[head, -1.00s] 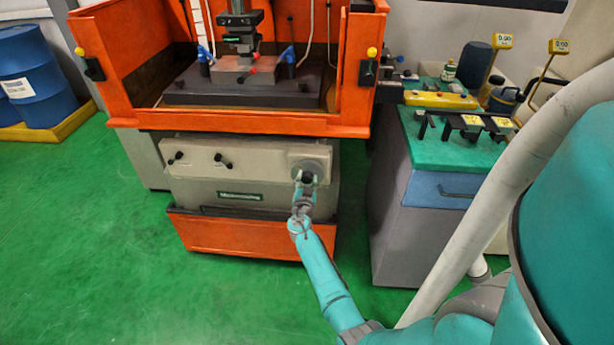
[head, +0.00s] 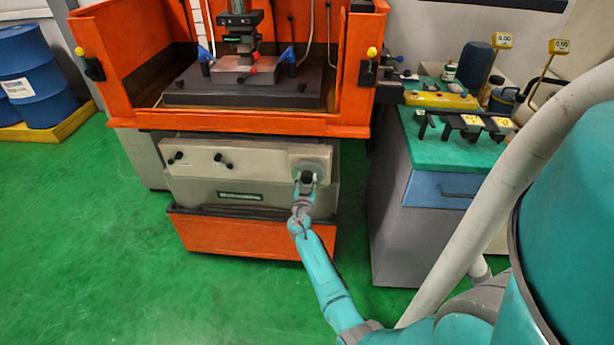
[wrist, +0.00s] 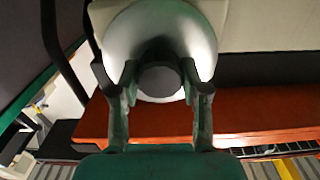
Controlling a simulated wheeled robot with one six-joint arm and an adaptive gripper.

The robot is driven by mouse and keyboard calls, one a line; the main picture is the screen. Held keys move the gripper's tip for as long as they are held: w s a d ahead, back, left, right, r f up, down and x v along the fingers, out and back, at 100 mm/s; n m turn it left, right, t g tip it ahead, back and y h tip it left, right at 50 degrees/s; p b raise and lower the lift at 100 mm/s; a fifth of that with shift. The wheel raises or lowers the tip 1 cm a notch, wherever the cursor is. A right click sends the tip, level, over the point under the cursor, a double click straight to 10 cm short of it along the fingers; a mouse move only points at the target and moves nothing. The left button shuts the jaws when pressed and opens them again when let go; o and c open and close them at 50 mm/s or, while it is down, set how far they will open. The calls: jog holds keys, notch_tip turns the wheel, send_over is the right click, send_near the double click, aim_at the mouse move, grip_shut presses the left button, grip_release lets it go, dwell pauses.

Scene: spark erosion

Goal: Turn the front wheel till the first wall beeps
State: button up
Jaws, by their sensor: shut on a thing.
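The front wheel is a pale grey disc (head: 322,169) with a black knob (head: 306,177), on the front right of the orange and beige machine. In the wrist view the wheel (wrist: 158,25) fills the upper middle, with its dark round knob (wrist: 160,78) in front. My gripper (head: 304,183) is at the wheel. In the wrist view its two fingers (wrist: 160,84) stand on either side of the knob and are shut on it. They cover part of the wheel's lower face.
The machine's tank (head: 250,124) holds a workpiece block (head: 243,72) under a tool head. Green floor is free at the left.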

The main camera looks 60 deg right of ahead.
jog(key=o, duration=1.2)
jog(key=shift+d+r, duration=0.15)
jog(key=shift+s+a+f, duration=0.2)
jog(key=shift+a, duration=0.45)
jog(key=v, duration=0.9)
jog(key=shift+a, duration=0.35)
jog(key=shift+s, duration=0.15)
